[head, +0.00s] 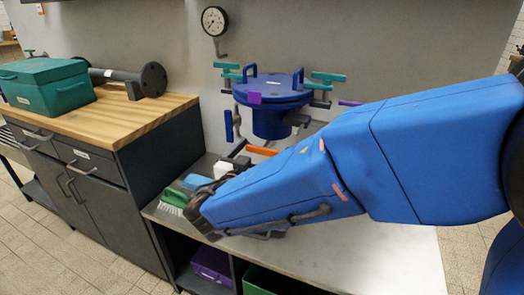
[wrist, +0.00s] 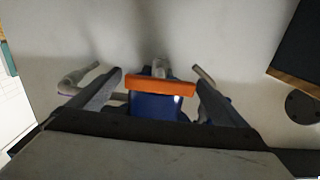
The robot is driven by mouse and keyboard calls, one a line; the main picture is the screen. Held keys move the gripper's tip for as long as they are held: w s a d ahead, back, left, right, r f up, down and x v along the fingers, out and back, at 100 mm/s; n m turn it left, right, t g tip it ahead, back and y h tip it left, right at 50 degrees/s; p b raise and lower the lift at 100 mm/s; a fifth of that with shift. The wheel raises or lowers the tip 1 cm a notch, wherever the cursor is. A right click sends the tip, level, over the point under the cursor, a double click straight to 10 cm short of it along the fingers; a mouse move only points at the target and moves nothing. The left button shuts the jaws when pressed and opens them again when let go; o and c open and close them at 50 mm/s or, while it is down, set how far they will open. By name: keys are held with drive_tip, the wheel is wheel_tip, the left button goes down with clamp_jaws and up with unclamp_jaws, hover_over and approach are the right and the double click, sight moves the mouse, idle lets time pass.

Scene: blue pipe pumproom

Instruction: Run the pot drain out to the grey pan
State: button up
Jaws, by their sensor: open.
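The blue lidded pot (head: 270,105) is fixed at the wall in the head view, with its lid closed down. An orange handle (head: 262,150) sticks out low on its front left; I take it for the drain handle. In the wrist view an orange bar (wrist: 162,86) lies across a blue body (wrist: 158,107), between the two fingers of my gripper (wrist: 159,78). The fingers are apart, one on each side of the bar, and hold nothing; whether they touch it I cannot tell. In the head view my arm hides most of the gripper. I cannot make out the grey pan.
Teal-handled valves (head: 328,77) flank the pot, with a gauge (head: 214,22) above. A green brush (head: 175,199) and small items crowd the bench (head: 395,265) left of my arm. A wooden-topped cabinet (head: 140,120) stands left. The bench's front right is clear.

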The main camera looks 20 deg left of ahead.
drive_tip(key=c, duration=1)
drive_tip(key=shift+c, duration=0.2)
drive_tip(key=shift+n, duration=0.7)
drive_tip(key=o, duration=1)
drive_tip(key=shift+o, duration=0.2)
